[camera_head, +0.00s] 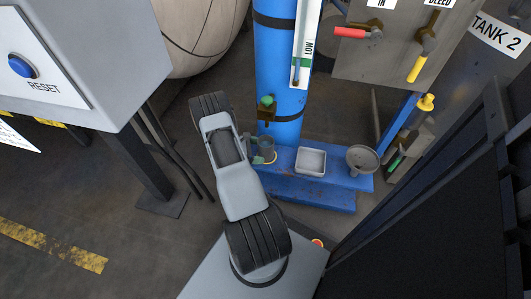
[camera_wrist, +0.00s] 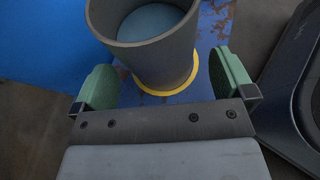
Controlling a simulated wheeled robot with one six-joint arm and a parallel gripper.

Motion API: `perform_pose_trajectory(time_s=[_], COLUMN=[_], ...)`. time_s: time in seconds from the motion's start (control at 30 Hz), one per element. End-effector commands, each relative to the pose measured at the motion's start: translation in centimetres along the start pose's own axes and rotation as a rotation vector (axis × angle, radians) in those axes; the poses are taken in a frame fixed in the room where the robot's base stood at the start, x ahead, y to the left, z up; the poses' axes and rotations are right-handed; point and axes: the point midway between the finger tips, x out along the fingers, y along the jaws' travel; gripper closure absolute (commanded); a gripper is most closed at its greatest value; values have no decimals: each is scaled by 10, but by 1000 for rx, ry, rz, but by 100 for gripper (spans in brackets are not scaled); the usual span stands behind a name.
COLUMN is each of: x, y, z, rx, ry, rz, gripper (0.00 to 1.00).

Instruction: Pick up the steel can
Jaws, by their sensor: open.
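The steel can (camera_wrist: 158,62) is a grey open-topped cup standing on the blue base, with a yellow ring around its foot. Its inside shows a pale blue-grey bottom or content. In the head view the can (camera_head: 267,146) stands at the left end of the blue base, partly hidden by my arm. My gripper (camera_wrist: 166,85) is open, with one green finger on each side of the can's lower part. A gap shows between each finger and the can, so they look apart. In the head view one green fingertip shows beside the can.
On the blue base (camera_head: 310,192), a white square tray (camera_head: 311,162) and a grey funnel (camera_head: 362,158) stand right of the can. A blue column (camera_head: 283,70) with a green-handled valve (camera_head: 267,103) rises behind it. A grey RESET box (camera_head: 110,60) stands at left.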

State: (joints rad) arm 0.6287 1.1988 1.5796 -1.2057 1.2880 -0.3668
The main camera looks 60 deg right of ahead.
Motion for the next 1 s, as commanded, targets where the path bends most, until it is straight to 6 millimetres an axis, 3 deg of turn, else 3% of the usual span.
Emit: perform_pose_trajectory(time_s=[0.2,0.5,1.0], x=[23,26,25], y=[0,0,0], z=[-1,0,0], rx=[0,-1,-1], ry=[0,0,0], rz=[-2,1,0], gripper=[0,0,47])
